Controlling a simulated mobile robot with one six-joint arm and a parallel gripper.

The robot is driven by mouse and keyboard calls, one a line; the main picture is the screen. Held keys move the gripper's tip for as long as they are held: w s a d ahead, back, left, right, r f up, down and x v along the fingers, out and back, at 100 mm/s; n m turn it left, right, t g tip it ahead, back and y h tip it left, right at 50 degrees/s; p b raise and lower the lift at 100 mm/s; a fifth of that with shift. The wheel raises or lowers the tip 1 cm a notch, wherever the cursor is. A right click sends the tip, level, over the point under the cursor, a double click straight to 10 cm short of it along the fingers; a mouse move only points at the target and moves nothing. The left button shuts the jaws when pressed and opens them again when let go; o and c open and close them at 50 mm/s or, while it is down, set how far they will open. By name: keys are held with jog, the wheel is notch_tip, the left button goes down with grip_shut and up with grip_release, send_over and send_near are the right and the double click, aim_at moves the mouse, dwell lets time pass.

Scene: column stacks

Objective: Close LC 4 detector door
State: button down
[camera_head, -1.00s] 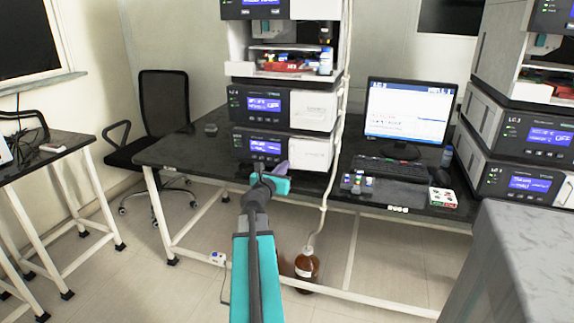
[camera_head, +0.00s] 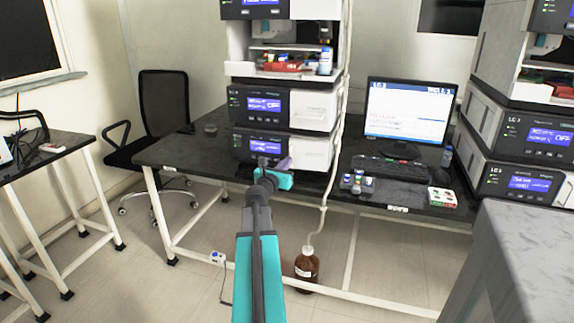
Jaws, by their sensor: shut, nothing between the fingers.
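The middle instrument stack stands on the black bench, and its label is too small to read surely as LC 4. Its lowest module (camera_head: 250,146) has a blue screen and a white front panel (camera_head: 312,152). The module above has a similar white panel (camera_head: 314,111). Both white panels look flush with the fronts, and I cannot tell which one is the detector door. My gripper (camera_head: 284,163), with a teal body and a purple finger part, is shut and empty. It appears in front of the lowest module, overlapping the left edge of its white panel; contact cannot be told.
A monitor (camera_head: 408,112), keyboard (camera_head: 393,168) and small vial rack (camera_head: 358,184) are right of the stack. Another stack (camera_head: 520,146) stands at the right. A brown bottle (camera_head: 307,268) is on the floor below. White tubing (camera_head: 334,160) hangs along the stack's right side.

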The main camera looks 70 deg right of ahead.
jog(key=shift+w+d, duration=0.6)
jog(key=shift+d, duration=0.25)
jog(key=shift+r, duration=0.1)
jog(key=w+a+p, duration=0.2)
jog(key=a+p, duration=0.1)
jog(key=a, duration=1.1)
jog(key=shift+p, duration=0.35)
dwell(0.5)
